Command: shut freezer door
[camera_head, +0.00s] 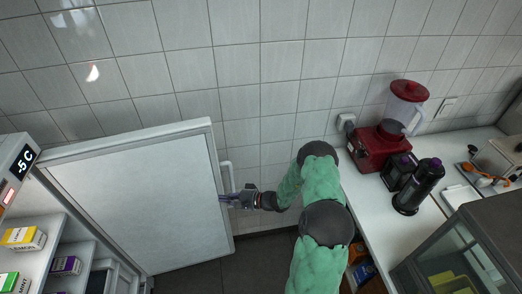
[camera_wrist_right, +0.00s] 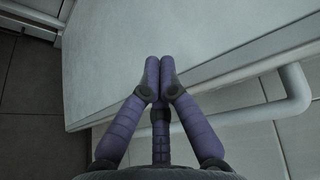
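The freezer door (camera_head: 140,200) stands wide open at the left, its pale inner face toward me. Its bar handle (camera_head: 227,178) is on the far side of the door's right edge; in the right wrist view the handle (camera_wrist_right: 296,95) is at the right. My right gripper (camera_head: 228,198) is at the door's free edge, near the handle. In the wrist view its purple fingertips (camera_wrist_right: 158,70) are together with nothing seen between them, over the door's edge (camera_wrist_right: 205,75). I cannot tell whether they touch it. My left gripper is not in view.
The freezer body (camera_head: 18,165) at the left shows -5C and has shelves with small boxes (camera_head: 24,238). A counter (camera_head: 365,196) at the right holds a red blender (camera_head: 385,145) and dark containers (camera_head: 418,188). A tiled wall is behind the door; dark floor shows below.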

